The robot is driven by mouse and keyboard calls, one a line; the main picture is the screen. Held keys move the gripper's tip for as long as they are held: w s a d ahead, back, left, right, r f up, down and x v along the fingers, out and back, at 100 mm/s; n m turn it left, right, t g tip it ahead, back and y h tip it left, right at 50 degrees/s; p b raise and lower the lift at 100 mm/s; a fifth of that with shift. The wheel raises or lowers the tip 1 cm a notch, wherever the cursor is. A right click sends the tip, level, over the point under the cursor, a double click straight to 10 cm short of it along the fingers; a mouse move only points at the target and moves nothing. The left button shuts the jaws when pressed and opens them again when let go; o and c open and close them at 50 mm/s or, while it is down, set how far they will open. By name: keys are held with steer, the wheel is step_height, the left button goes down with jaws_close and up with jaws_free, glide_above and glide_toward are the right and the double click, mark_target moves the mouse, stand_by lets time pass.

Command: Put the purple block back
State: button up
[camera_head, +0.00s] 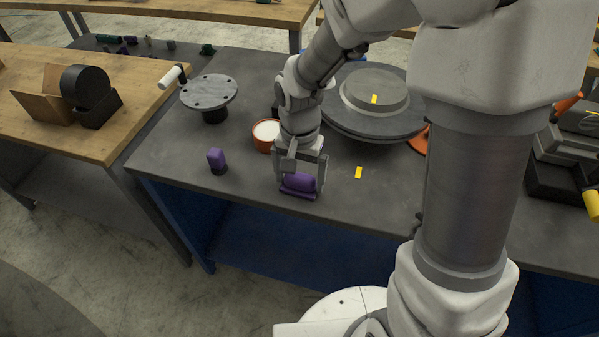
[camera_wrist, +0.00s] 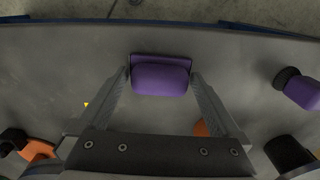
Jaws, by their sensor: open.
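A purple block (camera_head: 299,182) with a darker purple strip along its edge lies on the grey table near the front edge. It also shows in the wrist view (camera_wrist: 160,79). My gripper (camera_head: 300,188) is low over the table and open, with one finger on each side of this block. In the wrist view the gripper (camera_wrist: 160,76) shows slim gaps between the fingers and the block's ends; I cannot tell whether they touch. A second purple piece (camera_head: 216,157) with a black round base stands to the left, and it shows at the right of the wrist view (camera_wrist: 302,92).
An orange-rimmed cup (camera_head: 265,133) stands close behind my gripper. A grey cranked disc (camera_head: 209,91) stands further left, and a large round grey turntable (camera_head: 343,119) is behind right. A yellow mark (camera_head: 358,172) lies on clear tabletop to the right.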

mark_target(300, 178)
steer(key=shift+r, duration=0.1)
step_height(300, 178, up, 17)
steer(key=p, duration=0.5)
steer(key=s+d+r+n+t, duration=0.55)
steer(key=s+d+r, duration=0.35)
steer(key=s+d, duration=0.25)
step_height(300, 178, up, 8)
steer(key=p, duration=0.9)
steer(key=shift+s+a+r+m, duration=0.15)
steer(key=shift+s+a+m, duration=0.3)
